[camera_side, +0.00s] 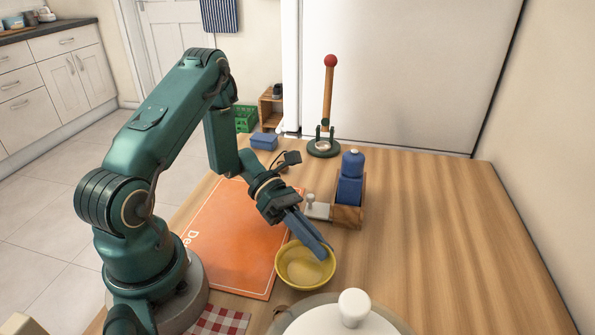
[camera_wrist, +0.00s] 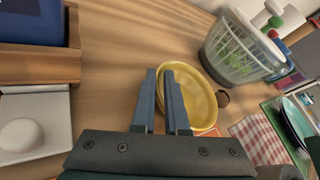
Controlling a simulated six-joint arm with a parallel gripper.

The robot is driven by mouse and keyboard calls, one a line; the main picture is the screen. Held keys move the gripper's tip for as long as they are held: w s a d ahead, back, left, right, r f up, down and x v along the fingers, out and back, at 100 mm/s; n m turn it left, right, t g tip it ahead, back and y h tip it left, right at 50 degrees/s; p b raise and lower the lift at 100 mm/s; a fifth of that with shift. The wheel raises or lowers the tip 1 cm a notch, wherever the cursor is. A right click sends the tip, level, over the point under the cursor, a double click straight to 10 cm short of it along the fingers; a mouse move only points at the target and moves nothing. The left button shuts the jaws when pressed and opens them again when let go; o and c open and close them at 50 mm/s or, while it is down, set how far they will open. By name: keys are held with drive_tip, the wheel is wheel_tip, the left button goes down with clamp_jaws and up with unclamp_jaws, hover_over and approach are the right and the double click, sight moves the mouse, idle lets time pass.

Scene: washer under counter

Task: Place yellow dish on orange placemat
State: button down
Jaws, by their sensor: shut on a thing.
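The yellow dish (camera_side: 305,267) is a round, shallow bowl at the right edge of the orange placemat (camera_side: 236,240) in the side view. It appears upright and empty. My gripper (camera_side: 322,252) reaches down to its rim with its blue-grey fingers, shut on the rim. In the wrist view the dish (camera_wrist: 200,98) lies just beyond and right of my fingertips (camera_wrist: 165,75). Whether the dish rests on the table or is slightly raised, I cannot tell. The placemat lies flat, with white lettering on its near left part and my arm over its far part.
A round lidded vessel with a white knob (camera_side: 353,306) stands close in front of the dish. A wooden holder with a blue bottle (camera_side: 350,180) stands behind. A checked cloth (camera_side: 220,321) lies near my base. The table's right side is clear.

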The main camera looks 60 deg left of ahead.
drive_tip(key=c, duration=0.9)
unclamp_jaws()
drive_tip(key=shift+f, duration=0.1)
drive_tip(key=shift+a+r, duration=0.15)
drive_tip(key=shift+r, duration=0.1)
drive_tip(key=v, duration=1.1)
drive_tip(key=shift+a+r, duration=0.1)
drive_tip(key=shift+a, duration=0.1)
drive_tip(key=shift+d+r+m+g, duration=0.1)
drive_tip(key=shift+r+m+g, duration=0.1)
drive_tip(key=shift+m+g, duration=0.1)
drive_tip(key=s+d+r+m+y, duration=0.2)
drive_tip(key=r+m+y, duration=0.1)
drive_tip(key=m, duration=0.4)
drive_tip(key=s+d+r+m+y, duration=0.2)
drive_tip(key=d+r+m+y, duration=0.1)
drive_tip(key=m+y, duration=0.2)
drive_tip(key=s+d+r+m+y, duration=0.3)
drive_tip(key=m+y, duration=0.2)
drive_tip(key=m, duration=0.4)
drive_tip(key=shift+d+r, duration=0.2)
drive_tip(key=shift+d, duration=0.05)
drive_tip(key=m+t, duration=0.1)
drive_tip(key=r+m+t, duration=0.1)
drive_tip(key=m+t, duration=0.1)
drive_tip(key=shift+s+d+r+m+y, duration=0.25)
drive_tip(key=shift+s+d+m+y, duration=0.05)
drive_tip(key=shift+s+m, duration=0.1)
drive_tip(key=shift+c, duration=0.2)
